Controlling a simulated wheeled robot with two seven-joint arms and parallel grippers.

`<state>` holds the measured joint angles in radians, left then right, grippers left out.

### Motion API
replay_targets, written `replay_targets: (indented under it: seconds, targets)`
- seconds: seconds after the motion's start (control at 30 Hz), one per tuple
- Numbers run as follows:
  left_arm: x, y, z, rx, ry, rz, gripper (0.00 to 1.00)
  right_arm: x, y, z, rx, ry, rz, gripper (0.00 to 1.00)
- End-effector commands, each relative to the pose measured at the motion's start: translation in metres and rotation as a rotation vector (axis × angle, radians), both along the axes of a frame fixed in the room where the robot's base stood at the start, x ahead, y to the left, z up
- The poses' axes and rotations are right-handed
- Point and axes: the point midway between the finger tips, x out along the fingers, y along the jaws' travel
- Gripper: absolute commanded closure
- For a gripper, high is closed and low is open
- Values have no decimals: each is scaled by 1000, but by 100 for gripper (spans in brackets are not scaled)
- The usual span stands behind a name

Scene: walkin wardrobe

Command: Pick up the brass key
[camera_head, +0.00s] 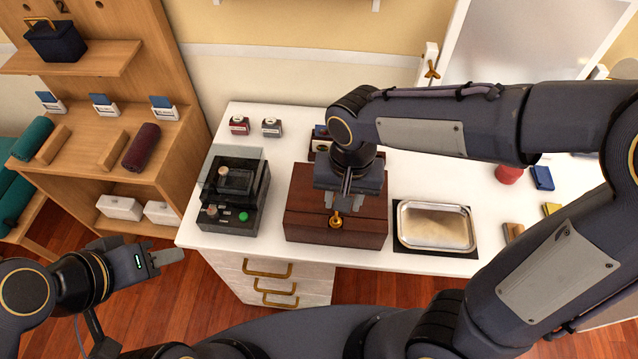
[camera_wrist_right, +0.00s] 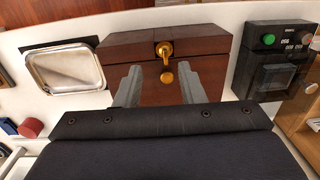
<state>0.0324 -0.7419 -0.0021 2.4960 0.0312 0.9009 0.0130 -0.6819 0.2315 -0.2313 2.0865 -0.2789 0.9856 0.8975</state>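A brass key-like piece (camera_head: 336,220) with a rounded head shows at the front edge of the dark wooden box (camera_head: 300,222). It shows in the right wrist view (camera_wrist_right: 165,49), with a round brass knob (camera_wrist_right: 168,78) beside it on the box (camera_wrist_right: 215,45). I cannot tell whether the two brass parts are joined. My right gripper (camera_wrist_right: 160,87) is open and empty above the box, its fingers on either side of the knob. My left gripper (camera_head: 170,257) is away from the counter at the lower left; its finger gap is not visible.
A metal tray (camera_head: 436,226) on a dark mat lies right of the box. A black device with a clear lid (camera_head: 232,190) stands to the left. Wooden shelves (camera_head: 95,130) stand at far left.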

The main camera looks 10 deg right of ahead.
Motion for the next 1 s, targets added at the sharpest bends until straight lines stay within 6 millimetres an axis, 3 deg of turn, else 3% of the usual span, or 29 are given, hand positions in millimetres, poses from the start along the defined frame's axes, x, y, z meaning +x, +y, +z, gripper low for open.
replay_targets:
  seconds: [0.37,0.7,1.0]
  targets:
    - [0,0,0,0,0,0,63,3,7,-33,-39,7,-8,64]
    - [0,0,1,0,0,0,63,6,5,-78,-37,5,-7,64]
    - [0,0,1,0,0,0,63,6,5,-82,-34,4,-8,65]
